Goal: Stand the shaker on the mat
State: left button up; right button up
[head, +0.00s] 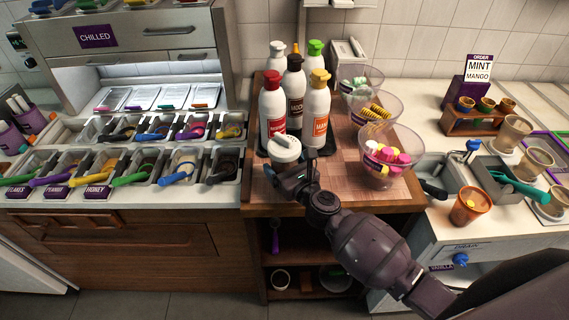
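The shaker looks slightly tilted. I cannot tell whether its base touches the surface. A dark mat or tray (326,148) lies under the sauce bottles, just behind the shaker; I cannot tell whether it is the task's mat. My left gripper is not in view.
Several sauce bottles (318,108) stand close behind the shaker. Glass bowls of toppings (388,178) line the right side. Topping bins with coloured scoops (180,166) are at the left. An orange cup (469,205) stands at the right. The checkered wood (345,186) in front of the bottles is partly clear.

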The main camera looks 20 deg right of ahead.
jog(key=shift+o, duration=1)
